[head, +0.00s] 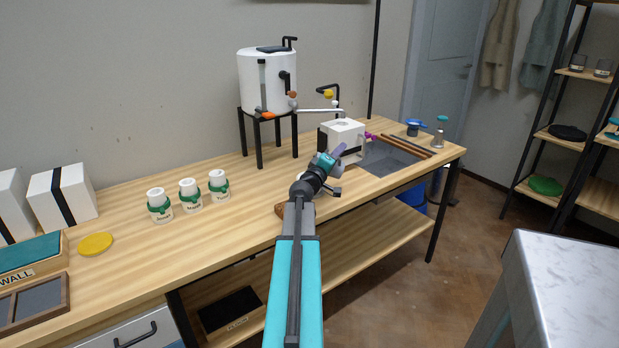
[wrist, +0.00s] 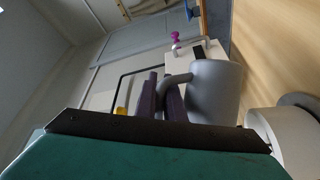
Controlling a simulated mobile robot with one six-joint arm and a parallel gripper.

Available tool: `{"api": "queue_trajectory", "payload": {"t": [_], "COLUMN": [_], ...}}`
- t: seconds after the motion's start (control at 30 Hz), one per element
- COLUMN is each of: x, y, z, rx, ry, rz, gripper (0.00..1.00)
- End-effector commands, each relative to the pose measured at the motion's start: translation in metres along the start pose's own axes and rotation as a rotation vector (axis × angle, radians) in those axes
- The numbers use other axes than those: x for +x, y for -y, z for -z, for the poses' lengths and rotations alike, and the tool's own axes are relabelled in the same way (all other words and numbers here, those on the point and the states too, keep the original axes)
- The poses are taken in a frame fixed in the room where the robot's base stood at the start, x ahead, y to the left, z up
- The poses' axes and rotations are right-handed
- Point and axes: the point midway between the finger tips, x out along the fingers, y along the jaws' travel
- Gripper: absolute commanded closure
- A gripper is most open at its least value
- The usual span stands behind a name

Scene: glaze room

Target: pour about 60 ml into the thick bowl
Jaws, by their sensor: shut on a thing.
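My gripper (head: 335,157) reaches over the middle of the table, in front of a white box. In the wrist view its dark purple fingers (wrist: 161,95) are shut on the handle of a plain grey jug (wrist: 216,92). The jug's body is right of the fingers; its inside and any liquid are hidden, and I cannot tell its tilt. A white round vessel (wrist: 282,135) shows at the lower right, partly cut off, near the jug; I cannot tell whether it is the thick bowl.
The white box (head: 347,142) with a black stripe stands just behind my gripper. A white tank (head: 267,80) on a black stand is further back. Several labelled jars (head: 190,195) and a yellow disc (head: 95,243) are to the left.

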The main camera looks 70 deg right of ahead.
Motion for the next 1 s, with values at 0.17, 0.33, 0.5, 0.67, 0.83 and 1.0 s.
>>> {"api": "queue_trajectory", "payload": {"t": [0.17, 0.33, 0.5, 0.67, 0.83, 1.0], "x": [0.000, 0.001, 0.005, 0.007, 0.007, 0.007], "y": [0.000, 0.008, 0.006, 0.004, 0.006, 0.006], "z": [0.000, -0.012, -0.018, -0.022, -0.022, -0.023], "rx": [-0.002, 0.087, 0.205, 0.286, 0.288, 0.288], "ry": [-0.001, 0.030, 0.072, 0.101, 0.103, 0.103], "rz": [-0.002, 0.031, 0.076, 0.107, 0.109, 0.108], "gripper": [1.00, 1.00, 1.00, 1.00, 1.00, 1.00]}}
